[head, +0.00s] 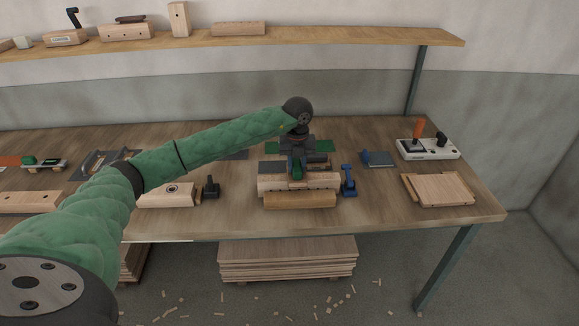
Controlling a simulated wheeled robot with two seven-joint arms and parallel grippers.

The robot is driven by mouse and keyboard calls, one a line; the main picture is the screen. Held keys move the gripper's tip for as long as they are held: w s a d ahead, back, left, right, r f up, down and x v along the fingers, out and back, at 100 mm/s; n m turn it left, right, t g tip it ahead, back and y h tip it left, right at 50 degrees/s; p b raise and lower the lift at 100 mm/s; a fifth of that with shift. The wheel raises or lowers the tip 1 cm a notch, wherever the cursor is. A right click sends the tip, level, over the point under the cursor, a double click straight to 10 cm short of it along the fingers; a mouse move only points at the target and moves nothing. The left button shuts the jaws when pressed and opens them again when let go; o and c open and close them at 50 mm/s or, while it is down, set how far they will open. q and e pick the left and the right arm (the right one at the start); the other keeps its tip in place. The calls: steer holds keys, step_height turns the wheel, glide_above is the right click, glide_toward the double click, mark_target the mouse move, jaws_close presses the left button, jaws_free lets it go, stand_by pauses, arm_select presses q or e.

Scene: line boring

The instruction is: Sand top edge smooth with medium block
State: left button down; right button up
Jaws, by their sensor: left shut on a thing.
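My left gripper (297,160) points down over the middle of the bench. It is shut on a small block, probably the sanding block, which is mostly hidden by the gripper. Right below it is a pale wooden workpiece (330,182), lying lengthwise across the picture, with a tan wooden piece (300,200) along its front. The held block is at the workpiece's top edge; I cannot tell whether they touch. My right gripper is not in view.
A blue clamp (348,181) stands right of the workpiece. A shelf (350,40) hangs behind.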

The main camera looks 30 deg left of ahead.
arm_select(q)
steer(key=shift+w+d+b, duration=0.2)
steer(key=shift+w+d, duration=0.35)
steer(key=shift+d, duration=0.35)
steer(key=shift+w+d+b, duration=0.15)
steer(key=shift+w+d, duration=0.4)
steer(key=shift+d, duration=0.4)
steer(key=shift+w+d+b, duration=0.2)
steer(key=shift+w+d, duration=0.35)
steer(key=shift+d, duration=0.35)
steer(key=shift+r, duration=0.1)
steer(key=shift+w+d+b, duration=0.2)
steer(key=shift+w+d, duration=0.25)
steer(key=shift+d, duration=0.25)
steer(key=shift+w+d+b, duration=0.25)
steer(key=shift+w+d, duration=0.15)
steer(key=shift+d, duration=0.35)
steer(key=shift+w+d+b, duration=0.2)
steer(key=shift+w+d, duration=0.25)
steer(key=shift+d, duration=0.25)
steer(key=shift+a, duration=0.1)
